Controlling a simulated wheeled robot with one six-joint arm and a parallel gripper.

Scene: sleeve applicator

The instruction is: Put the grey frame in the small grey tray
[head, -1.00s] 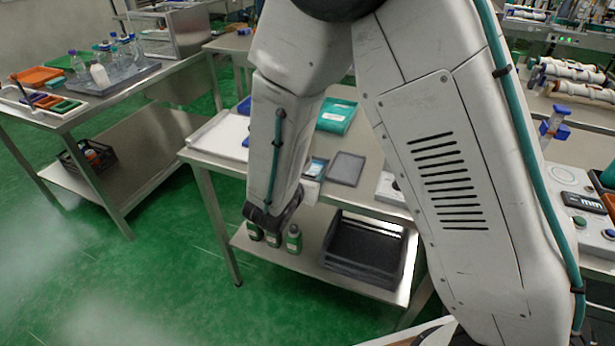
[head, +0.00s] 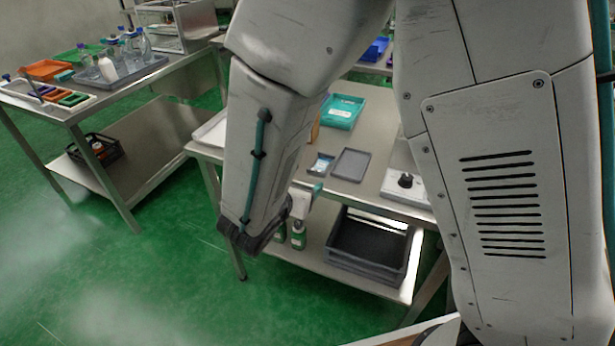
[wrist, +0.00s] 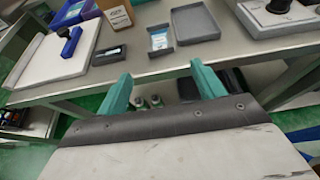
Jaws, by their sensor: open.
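The small grey tray (head: 351,165) lies flat and empty on the steel bench; it also shows at the top of the wrist view (wrist: 197,24). Beside it on the left is a small grey holder (wrist: 160,50) with a blue and white packet, also visible in the head view (head: 321,163). I cannot tell surely which item is the grey frame; a dark rectangular piece (wrist: 107,55) lies further left by a white board. My gripper (wrist: 160,70) has its teal fingers apart with nothing between them, near the bench's front edge. The forearm mostly hides it in the head view.
A teal tray (head: 342,111) and a brown box (wrist: 115,14) stand behind. A white block with a black knob (head: 405,182) is to the right. A dark crate (head: 368,245) and green bottles (head: 298,235) stand on the lower shelf. Coloured frames (head: 60,97) lie on the left table.

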